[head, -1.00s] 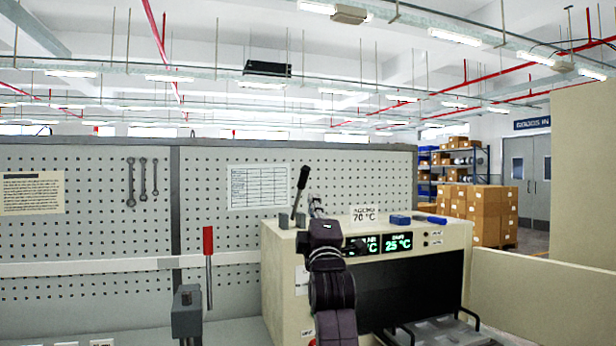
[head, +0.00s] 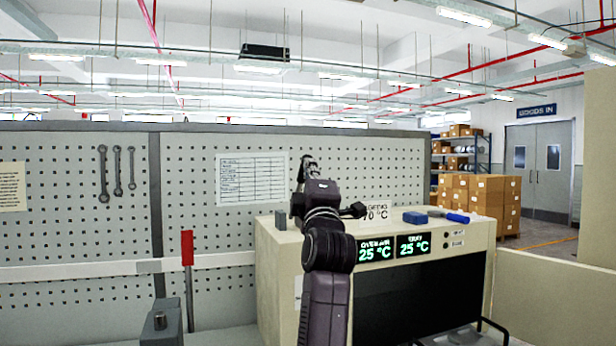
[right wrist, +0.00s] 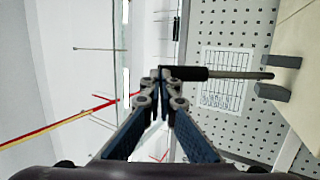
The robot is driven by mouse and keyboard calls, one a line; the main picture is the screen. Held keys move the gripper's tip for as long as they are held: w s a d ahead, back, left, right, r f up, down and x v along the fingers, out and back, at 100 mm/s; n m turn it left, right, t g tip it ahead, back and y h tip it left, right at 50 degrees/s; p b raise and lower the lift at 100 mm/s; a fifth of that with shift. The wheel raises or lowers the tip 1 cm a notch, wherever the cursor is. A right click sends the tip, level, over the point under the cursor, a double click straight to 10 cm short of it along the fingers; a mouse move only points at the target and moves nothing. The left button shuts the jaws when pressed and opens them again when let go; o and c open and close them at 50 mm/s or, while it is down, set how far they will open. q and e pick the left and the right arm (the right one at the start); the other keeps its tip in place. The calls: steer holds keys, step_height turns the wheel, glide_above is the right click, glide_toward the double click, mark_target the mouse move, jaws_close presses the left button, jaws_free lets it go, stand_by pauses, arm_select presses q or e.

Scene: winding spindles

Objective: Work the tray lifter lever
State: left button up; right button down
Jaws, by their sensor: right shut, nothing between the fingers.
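In the right wrist view a lever with a black grip (right wrist: 190,73) and a metal rod stands between two grey posts. In the head view my right arm hides it, and one grey post (head: 280,220) shows on the oven top. My right gripper (head: 307,162) is raised above the oven's left end. It is shut and empty. In the right wrist view its closed fingertips (right wrist: 161,74) are at the free end of the black grip; I cannot tell whether they touch it. A second lever, with a red grip (head: 187,248), stands left of the oven. My left gripper is not in view.
The cream oven (head: 276,270) has green displays reading 25 °C and a dark opening. A tray (head: 465,338) with a dark handle shows below it. Blue items (head: 416,217) lie on its top. A pegboard (head: 80,240) stands behind. Boxes (head: 480,200) are far off.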

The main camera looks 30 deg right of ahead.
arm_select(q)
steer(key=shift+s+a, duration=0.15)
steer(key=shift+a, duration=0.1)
arm_select(e)
steer(key=shift+r, duration=0.2)
steer(key=shift+s+r, duration=0.1)
